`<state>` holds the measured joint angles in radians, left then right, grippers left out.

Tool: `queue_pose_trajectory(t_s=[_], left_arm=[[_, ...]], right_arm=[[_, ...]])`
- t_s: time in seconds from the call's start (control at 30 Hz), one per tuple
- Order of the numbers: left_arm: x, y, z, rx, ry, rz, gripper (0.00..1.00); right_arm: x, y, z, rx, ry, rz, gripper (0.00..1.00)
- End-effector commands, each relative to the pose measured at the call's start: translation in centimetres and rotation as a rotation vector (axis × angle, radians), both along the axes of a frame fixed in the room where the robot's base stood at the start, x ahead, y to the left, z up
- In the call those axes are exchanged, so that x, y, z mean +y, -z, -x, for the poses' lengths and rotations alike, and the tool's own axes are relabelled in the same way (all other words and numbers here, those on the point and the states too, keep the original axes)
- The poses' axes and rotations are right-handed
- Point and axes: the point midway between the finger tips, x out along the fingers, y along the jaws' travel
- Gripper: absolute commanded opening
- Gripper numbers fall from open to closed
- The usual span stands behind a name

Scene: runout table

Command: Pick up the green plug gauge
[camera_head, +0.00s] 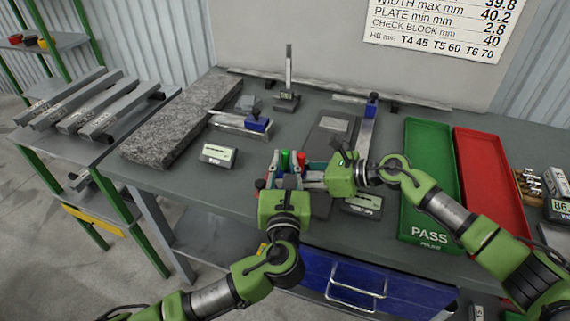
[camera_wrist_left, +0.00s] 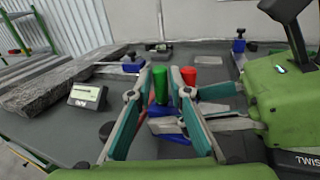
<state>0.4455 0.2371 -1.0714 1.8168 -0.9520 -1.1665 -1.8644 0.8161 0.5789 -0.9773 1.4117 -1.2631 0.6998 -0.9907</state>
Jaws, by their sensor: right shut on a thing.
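The green plug gauge (camera_head: 285,157) stands upright near the middle of the bench, with a red gauge (camera_head: 301,158) close on its right. My left gripper (camera_head: 287,168) is open. In the left wrist view, the green gauge (camera_wrist_left: 160,84) shows between its two fingers (camera_wrist_left: 161,72), and the red gauge (camera_wrist_left: 188,75) shows beyond the right finger. My right gripper (camera_head: 313,178) comes in from the right, just beside the left one. It is shut on a low blue holder (camera_wrist_left: 166,136) under the gauges, mostly hidden by the fingers.
A granite slab (camera_head: 175,130) and a display box (camera_head: 218,155) lie to the left. A height stand (camera_head: 287,95) is behind. A green PASS tray (camera_head: 430,175) and a red tray (camera_head: 490,170) lie to the right. A second display box (camera_head: 363,204) sits by my right wrist.

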Motion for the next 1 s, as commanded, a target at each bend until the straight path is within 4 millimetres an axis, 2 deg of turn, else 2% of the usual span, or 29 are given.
queue_pose_trajectory(t_s=[0.1, 0.13, 0.2, 0.57, 0.67, 1.0], left_arm=[[0.0, 0.0, 0.0, 0.000, 0.000, 0.000, 0.18], [0.0, 0.0, 0.0, 0.000, 0.000, 0.000, 0.16], [0.0, 0.0, 0.0, 0.000, 0.000, 0.000, 0.00], [0.0, -0.2, 0.0, -0.001, 0.000, 0.001, 0.00], [0.0, -1.3, 0.0, -0.004, 0.000, 0.002, 0.00], [-0.1, -8.0, 0.1, -0.005, 0.002, 0.003, 0.00]], right_arm=[[0.0, 0.0, 0.0, 0.000, 0.001, 0.000, 0.08], [0.0, 0.0, 0.0, 0.000, 0.001, 0.000, 0.08], [0.0, 0.0, 0.0, 0.000, 0.001, 0.000, 0.08], [0.0, 0.0, 0.0, 0.000, 0.001, 0.000, 0.08], [0.0, 0.0, 0.0, 0.000, 0.001, 0.000, 0.08], [-0.1, 0.0, -0.1, 0.000, 0.002, 0.000, 0.08]])
